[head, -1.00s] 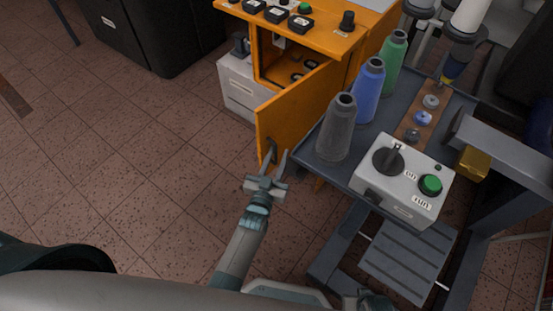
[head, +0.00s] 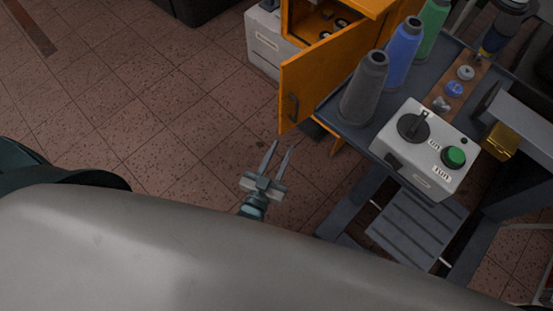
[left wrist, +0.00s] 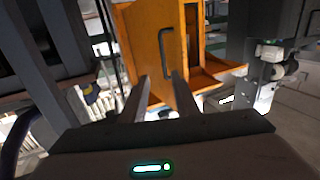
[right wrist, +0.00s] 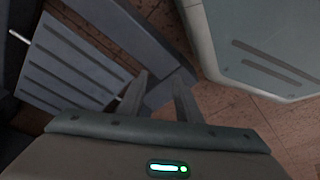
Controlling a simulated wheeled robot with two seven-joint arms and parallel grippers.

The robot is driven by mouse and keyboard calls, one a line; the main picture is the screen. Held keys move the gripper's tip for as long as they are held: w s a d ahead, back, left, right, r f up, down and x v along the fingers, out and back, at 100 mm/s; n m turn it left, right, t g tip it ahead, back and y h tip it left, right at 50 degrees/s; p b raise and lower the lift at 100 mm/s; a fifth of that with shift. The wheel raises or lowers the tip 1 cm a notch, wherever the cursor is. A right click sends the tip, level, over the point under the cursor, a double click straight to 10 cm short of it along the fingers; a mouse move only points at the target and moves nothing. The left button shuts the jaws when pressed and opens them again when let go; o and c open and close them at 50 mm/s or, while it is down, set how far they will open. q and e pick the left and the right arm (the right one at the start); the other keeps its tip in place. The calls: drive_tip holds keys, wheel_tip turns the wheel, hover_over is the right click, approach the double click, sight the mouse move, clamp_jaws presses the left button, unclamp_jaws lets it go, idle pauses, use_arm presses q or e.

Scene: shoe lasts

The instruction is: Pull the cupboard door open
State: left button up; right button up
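The orange cupboard door (head: 318,77) stands open, swung out from the orange cupboard (head: 296,22), whose inside partly shows. Its dark bar handle (head: 292,107) is on the outer face near the free edge. In the left wrist view the door (left wrist: 143,48) and handle (left wrist: 164,52) are ahead of the fingers. My left gripper (head: 281,147) is open and empty, below the handle in the head view and apart from it. My right gripper (right wrist: 160,77) is open and empty in the right wrist view; the head view does not show it.
A slatted grey pedal (head: 418,228) is below. Tiled floor left of the door is clear.

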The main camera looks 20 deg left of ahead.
use_arm(q)
drive_tip(key=s, duration=0.3)
drive_tip(key=shift+a, duration=0.15)
use_arm(e)
drive_tip(key=shift+s+r, duration=0.2)
drive_tip(key=shift+s, duration=0.2)
drive_tip(key=shift+w, duration=0.1)
